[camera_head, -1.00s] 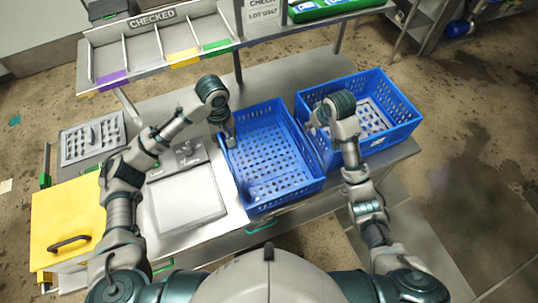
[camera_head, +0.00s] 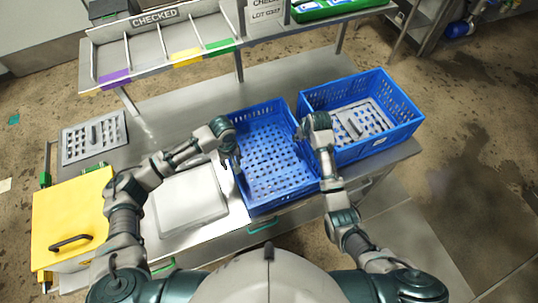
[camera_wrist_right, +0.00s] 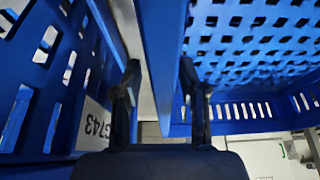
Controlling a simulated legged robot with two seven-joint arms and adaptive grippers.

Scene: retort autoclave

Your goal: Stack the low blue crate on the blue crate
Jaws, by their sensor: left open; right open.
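The low blue crate (camera_head: 284,198) sits in the middle of the bench, its perforated floor bare. The blue crate (camera_head: 376,143) stands close to its right, looks deeper, and holds a grey perforated insert. My left gripper (camera_head: 236,163) is open at the low crate's left wall; its fingertips are partly hidden. My right gripper (camera_head: 300,134) is open at the low crate's right wall. In the right wrist view its fingers (camera_wrist_right: 160,85) stand on either side of a blue wall (camera_wrist_right: 160,50). A labelled crate wall (camera_wrist_right: 70,85) is close on the left there.
A flat silver plate (camera_head: 190,198) and a yellow box (camera_head: 72,220) are left of the low crate. A grey perforated tray (camera_head: 95,138) lies further back. A divided shelf (camera_head: 160,45) overhangs the rear. The gap between the crates is narrow.

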